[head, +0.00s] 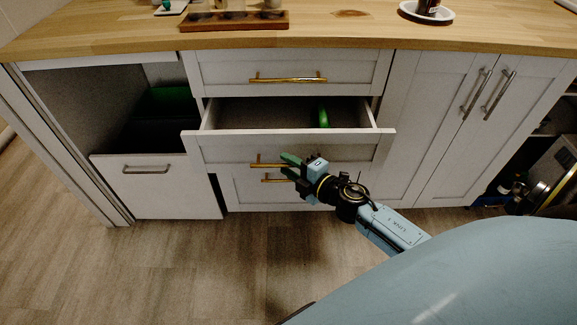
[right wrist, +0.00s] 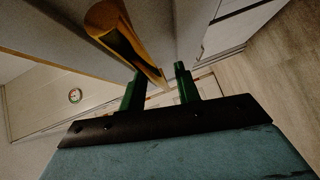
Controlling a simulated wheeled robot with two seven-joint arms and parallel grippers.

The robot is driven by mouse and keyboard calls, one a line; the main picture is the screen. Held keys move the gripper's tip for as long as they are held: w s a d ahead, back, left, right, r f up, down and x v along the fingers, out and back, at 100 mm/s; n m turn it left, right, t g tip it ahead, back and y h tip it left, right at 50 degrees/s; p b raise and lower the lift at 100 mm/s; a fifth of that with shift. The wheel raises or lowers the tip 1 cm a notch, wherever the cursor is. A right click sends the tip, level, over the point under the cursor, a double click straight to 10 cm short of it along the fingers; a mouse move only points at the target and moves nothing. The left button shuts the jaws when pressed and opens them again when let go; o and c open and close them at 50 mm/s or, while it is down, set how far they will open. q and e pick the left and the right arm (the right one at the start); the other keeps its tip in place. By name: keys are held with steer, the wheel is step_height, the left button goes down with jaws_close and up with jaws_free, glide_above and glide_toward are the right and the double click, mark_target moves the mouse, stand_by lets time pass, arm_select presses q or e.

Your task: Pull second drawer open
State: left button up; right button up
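The second drawer (head: 290,149) is a white front in the middle cabinet. It stands pulled out, with its inside showing above the front. Its gold bar handle (head: 262,165) is partly hidden by my right gripper (head: 287,165). In the right wrist view, the two green fingers of the right gripper (right wrist: 160,70) are apart. The gold handle (right wrist: 130,45) runs close to the left finger, its far end showing between the fingers. No firm grip on it shows. My left gripper is in neither view.
The top drawer (head: 288,70) is closed above. A green item (head: 323,117) lies inside the open drawer. At the left, a pull-out bin front (head: 150,190) stands open. Double doors (head: 450,130) at the right are closed. The wooden floor (head: 170,270) is clear at the front left.

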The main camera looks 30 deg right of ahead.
steer(key=shift+w, duration=0.25)
jaws_close()
steer(key=shift+a, duration=0.15)
